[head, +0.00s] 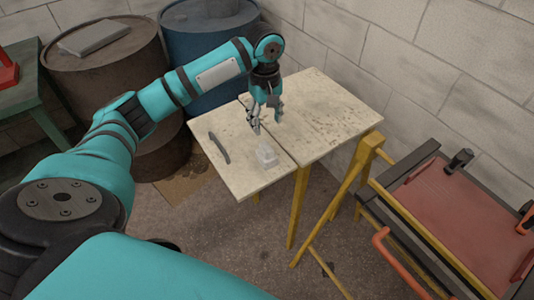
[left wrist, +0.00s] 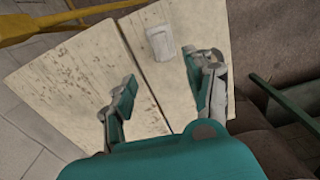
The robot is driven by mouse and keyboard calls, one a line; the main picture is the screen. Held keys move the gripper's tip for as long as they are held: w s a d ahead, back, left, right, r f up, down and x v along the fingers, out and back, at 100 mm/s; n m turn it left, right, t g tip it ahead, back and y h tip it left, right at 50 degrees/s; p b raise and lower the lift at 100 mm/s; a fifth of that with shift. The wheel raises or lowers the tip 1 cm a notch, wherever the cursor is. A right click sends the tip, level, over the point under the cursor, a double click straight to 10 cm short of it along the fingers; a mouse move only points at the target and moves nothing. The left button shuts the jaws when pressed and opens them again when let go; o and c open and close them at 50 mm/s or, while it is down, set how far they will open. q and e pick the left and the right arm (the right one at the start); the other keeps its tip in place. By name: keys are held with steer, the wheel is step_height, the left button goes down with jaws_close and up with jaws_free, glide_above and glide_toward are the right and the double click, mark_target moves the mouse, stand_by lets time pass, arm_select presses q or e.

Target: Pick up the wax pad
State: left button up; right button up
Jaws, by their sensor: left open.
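The wax pad, as I take it, is a small pale block (head: 267,156) near the front right edge of the bench's nearer board. In the left wrist view the pale block (left wrist: 160,43) lies flat, beyond the fingertips and roughly in line with the gap between them. My left gripper (head: 266,122) points down over the bench, behind the block and apart from it. In the left wrist view the gripper (left wrist: 160,72) has its fingers spread wide with nothing between them. My right gripper is not in view.
The bench top (head: 330,112) is two speckled boards with a narrow gap, on yellow trestles (head: 300,205). A dark curved bar (head: 219,147) lies left of the block. A brown drum (head: 110,75) and blue drum (head: 208,50) stand behind. A red-topped cart (head: 450,205) is at right.

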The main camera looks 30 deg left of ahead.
mark_target(267, 146)
arm_select(q)
step_height(267, 146, down, 5)
steer(key=shift+f, duration=0.2)
steer(key=shift+s+d+f+p, duration=0.1)
steer(key=shift+f+p, duration=0.25)
steer(key=shift+f, duration=1.05)
steer(key=shift+s+d+f+p, duration=0.1)
steer(key=shift+f+p, duration=0.2)
steer(key=shift+f, duration=1.05)
jaws_close()
